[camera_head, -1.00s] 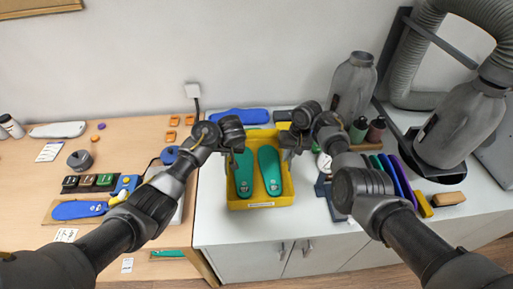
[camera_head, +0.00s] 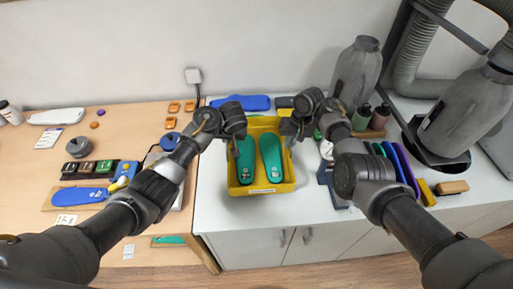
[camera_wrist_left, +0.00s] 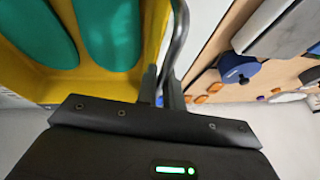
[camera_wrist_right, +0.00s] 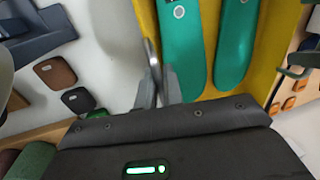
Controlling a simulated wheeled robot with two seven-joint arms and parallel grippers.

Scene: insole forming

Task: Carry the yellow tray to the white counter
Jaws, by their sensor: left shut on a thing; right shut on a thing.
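The yellow tray (camera_head: 262,188) is over the white counter (camera_head: 240,222), near its left end, with two green insoles (camera_head: 271,160) lying in it. I cannot tell whether its bottom touches the counter. My left gripper (camera_head: 236,143) is shut on the tray's left side; in the left wrist view the fingers (camera_wrist_left: 165,92) close at a metal handle beside the yellow wall (camera_wrist_left: 110,87). My right gripper (camera_head: 291,134) is shut on the right side; in the right wrist view its fingers (camera_wrist_right: 157,88) close at a similar handle. The arms partly hide the tray's far corners.
A blue insole (camera_head: 243,102) lies behind the tray. Bottles (camera_head: 361,117), a dark blue stand (camera_head: 332,187) and coloured sheets (camera_head: 400,165) stand to the right. A wooden table (camera_head: 125,215) with small parts adjoins on the left. The counter's front strip is clear.

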